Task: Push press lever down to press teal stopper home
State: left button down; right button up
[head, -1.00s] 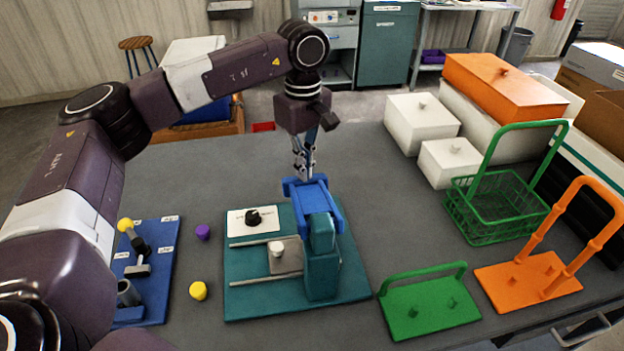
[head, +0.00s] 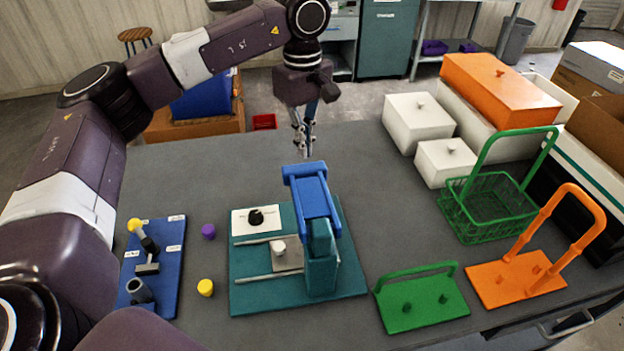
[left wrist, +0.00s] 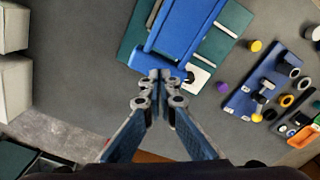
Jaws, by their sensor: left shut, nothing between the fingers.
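The press stands on a teal base plate (head: 350,280), with a teal post (head: 321,265) and a blue lever (head: 314,197). The lever reaches from the post toward the far side, ending in a blue crossbar. My left gripper (head: 308,155) is shut and empty, fingers down, just beyond the crossbar; I cannot tell if it touches. In the left wrist view the fingertips (left wrist: 160,76) overlap the edge of the blue crossbar (left wrist: 150,58). A white-topped knob (head: 278,248) sits on a slide beside the post. I cannot make out a teal stopper. My right gripper is out of view.
A blue board (head: 170,285) stands left, with yellow (head: 205,288) and purple (head: 208,231) pieces between. A green handled plate (head: 425,312), an orange one (head: 520,290), a green basket (head: 490,212) and white boxes (head: 418,122) stand right. Grey table beyond the press is clear.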

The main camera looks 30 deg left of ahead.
pick_arm(q)
notch_tip(320, 180, up, 5)
jog(key=p, duration=0.3)
jog(key=shift+f, duration=0.1)
dwell(0.6)
